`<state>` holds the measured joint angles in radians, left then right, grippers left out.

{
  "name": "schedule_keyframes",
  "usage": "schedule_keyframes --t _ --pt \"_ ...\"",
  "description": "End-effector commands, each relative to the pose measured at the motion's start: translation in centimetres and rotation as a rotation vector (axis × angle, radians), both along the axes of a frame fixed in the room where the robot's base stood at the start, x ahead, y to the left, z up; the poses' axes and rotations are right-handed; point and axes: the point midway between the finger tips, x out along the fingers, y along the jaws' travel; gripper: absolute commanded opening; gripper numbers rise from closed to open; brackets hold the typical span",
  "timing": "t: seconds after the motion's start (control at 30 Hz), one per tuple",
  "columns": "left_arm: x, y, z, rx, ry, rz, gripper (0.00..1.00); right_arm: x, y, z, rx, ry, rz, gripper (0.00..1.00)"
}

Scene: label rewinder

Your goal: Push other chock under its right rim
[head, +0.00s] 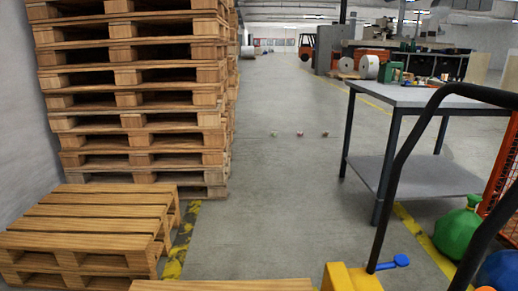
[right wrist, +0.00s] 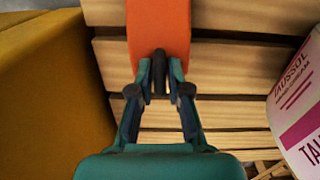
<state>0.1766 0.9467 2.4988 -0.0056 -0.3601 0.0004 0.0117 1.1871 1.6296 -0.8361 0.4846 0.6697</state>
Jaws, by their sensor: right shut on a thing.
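My right gripper (right wrist: 160,78) shows in the right wrist view, its green and dark fingers shut on the near end of an orange piece, which looks like a chock (right wrist: 159,27). The chock extends away to the top edge over pale wooden slats (right wrist: 230,67). A white drum or roll (right wrist: 303,105) with a pink printed label stands at the right edge, apart from the chock. Its rim and whatever lies under it cannot be made out. The other chock is not clearly seen. Neither gripper shows in the head view.
A yellow body (right wrist: 50,90) fills the left of the wrist view. In the head view, stacked pallets (head: 140,85) and a low pallet pile (head: 85,225) stand left, a grey table (head: 430,96) right. A black rail (head: 425,130) rises in front. The middle floor is mostly clear.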

Motion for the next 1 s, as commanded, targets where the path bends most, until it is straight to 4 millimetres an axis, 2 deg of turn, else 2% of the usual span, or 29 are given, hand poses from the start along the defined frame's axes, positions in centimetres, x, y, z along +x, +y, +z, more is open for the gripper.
schedule_keyframes --t 0.03,0.4,1.0 --pt "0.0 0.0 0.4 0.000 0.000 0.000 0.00 0.3 0.0 0.7 0.001 -0.007 0.000 0.00" --pt "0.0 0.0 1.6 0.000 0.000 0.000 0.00 0.6 0.1 3.2 0.002 -0.017 0.002 0.00" --pt "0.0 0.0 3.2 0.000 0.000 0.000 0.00 0.7 0.1 6.5 0.003 -0.018 0.001 0.00"
